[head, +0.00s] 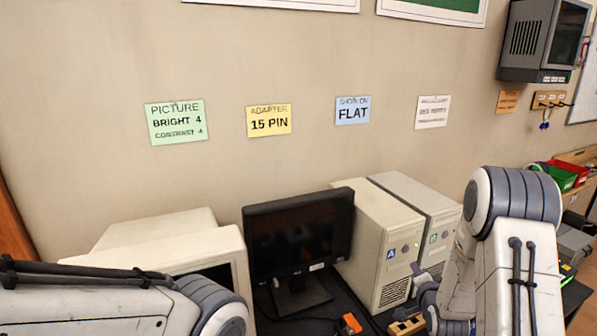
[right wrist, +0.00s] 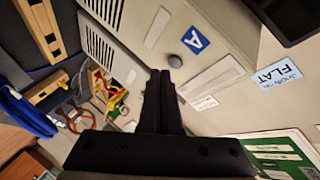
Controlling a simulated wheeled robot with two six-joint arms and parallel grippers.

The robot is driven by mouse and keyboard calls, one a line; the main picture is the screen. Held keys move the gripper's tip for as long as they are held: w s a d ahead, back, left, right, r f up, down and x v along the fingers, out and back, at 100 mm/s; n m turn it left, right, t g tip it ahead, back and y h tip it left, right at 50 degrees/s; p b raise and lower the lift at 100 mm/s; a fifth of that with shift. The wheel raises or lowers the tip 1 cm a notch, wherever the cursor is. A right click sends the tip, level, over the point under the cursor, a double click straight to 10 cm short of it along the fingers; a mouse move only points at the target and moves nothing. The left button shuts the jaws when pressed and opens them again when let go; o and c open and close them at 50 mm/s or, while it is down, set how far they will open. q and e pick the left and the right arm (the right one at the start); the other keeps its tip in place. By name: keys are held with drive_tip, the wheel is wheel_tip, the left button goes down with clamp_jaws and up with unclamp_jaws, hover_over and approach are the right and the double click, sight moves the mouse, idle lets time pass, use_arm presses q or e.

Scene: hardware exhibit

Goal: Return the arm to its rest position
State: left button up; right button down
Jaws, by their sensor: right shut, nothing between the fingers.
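My right arm comes in from the lower right in the head view, bent at a large grey joint. Its gripper (head: 424,281) is small and partly hidden there, close to the front of the beige computer tower with the blue A label (head: 372,240). In the right wrist view the two dark fingers (right wrist: 160,78) are together with nothing between them. They point toward the tower's face (right wrist: 140,35); whether they touch it I cannot tell. My left arm crosses the lower left of the head view, and its gripper is out of sight.
A black flat monitor (head: 298,235) and a beige CRT monitor (head: 150,232) stand left of the tower. A second tower with a green B label (head: 430,202) stands to its right. An orange object (head: 350,323) lies on the dark desk. Cables and small parts (right wrist: 75,112) show in the wrist view.

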drive_tip(key=s+a+r+n+g+y, duration=0.25)
drive_tip(key=s+a+n, duration=0.25)
drive_tip(key=a, duration=0.7)
drive_tip(key=s+a+r+n+g+y, duration=0.15)
drive_tip(key=s+a+n+g, duration=0.3)
drive_tip(key=a, duration=0.75)
drive_tip(key=s+a+r+n+g, duration=0.1)
drive_tip(key=s+n, duration=0.3)
drive_tip(key=s, duration=0.4)
drive_tip(key=s+a+r+n+g, duration=0.1)
drive_tip(key=s+a+n+g, duration=0.2)
drive_tip(key=s, duration=0.6)
drive_tip(key=s+a+r+n+g, duration=0.2)
drive_tip(key=s+n+g, duration=0.1)
drive_tip(key=s, duration=0.6)
drive_tip(key=shift+s+a+n, duration=0.2)
drive_tip(key=shift+a+n, duration=0.15)
drive_tip(key=shift+n, duration=0.5)
drive_tip(key=shift+a, duration=0.1)
